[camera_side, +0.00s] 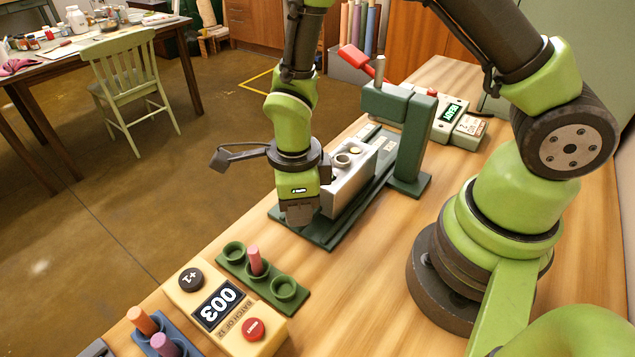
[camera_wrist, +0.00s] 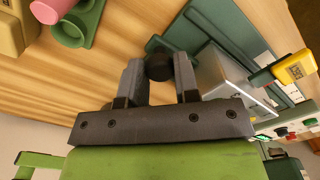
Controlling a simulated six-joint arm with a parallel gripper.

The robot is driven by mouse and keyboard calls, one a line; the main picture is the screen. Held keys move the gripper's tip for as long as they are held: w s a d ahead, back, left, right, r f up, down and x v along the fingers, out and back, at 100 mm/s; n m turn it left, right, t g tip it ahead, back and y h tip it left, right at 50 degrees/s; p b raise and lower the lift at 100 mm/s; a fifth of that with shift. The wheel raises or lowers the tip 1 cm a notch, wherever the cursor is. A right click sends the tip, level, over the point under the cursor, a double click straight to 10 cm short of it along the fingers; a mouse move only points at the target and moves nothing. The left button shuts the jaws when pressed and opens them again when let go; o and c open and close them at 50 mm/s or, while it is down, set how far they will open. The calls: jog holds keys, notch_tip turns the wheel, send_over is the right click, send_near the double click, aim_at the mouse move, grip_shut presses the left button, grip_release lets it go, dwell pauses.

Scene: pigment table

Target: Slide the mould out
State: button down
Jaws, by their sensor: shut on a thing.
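The mould (camera_side: 350,186) is a silver-grey block on the green base rail of the press (camera_side: 413,150). Its top shows round openings, one with a yellow piece. Most of it lies on the near side of the press head, with its far end close to the column. My gripper (camera_side: 300,218) is at the mould's near end and hides part of it. In the wrist view my gripper (camera_wrist: 160,82) has its fingers either side of a dark round knob (camera_wrist: 158,66) and is shut on it. The mould also shows there (camera_wrist: 222,72), right of the fingers.
A green holder (camera_side: 262,278) with a pink stick stands on the wooden bench nearer the camera, beside a cream counter box (camera_side: 228,308) reading 003. A blue holder (camera_side: 170,335) holds more sticks. A control box (camera_side: 452,115) reading READY stands behind the press. Bench right of the rail is clear.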

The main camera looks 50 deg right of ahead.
jog(key=shift+a, duration=1.25)
jog(key=c, duration=0.9)
grip_release()
jog(key=shift+o, duration=0.2)
notch_tip(320, 180, up, 10)
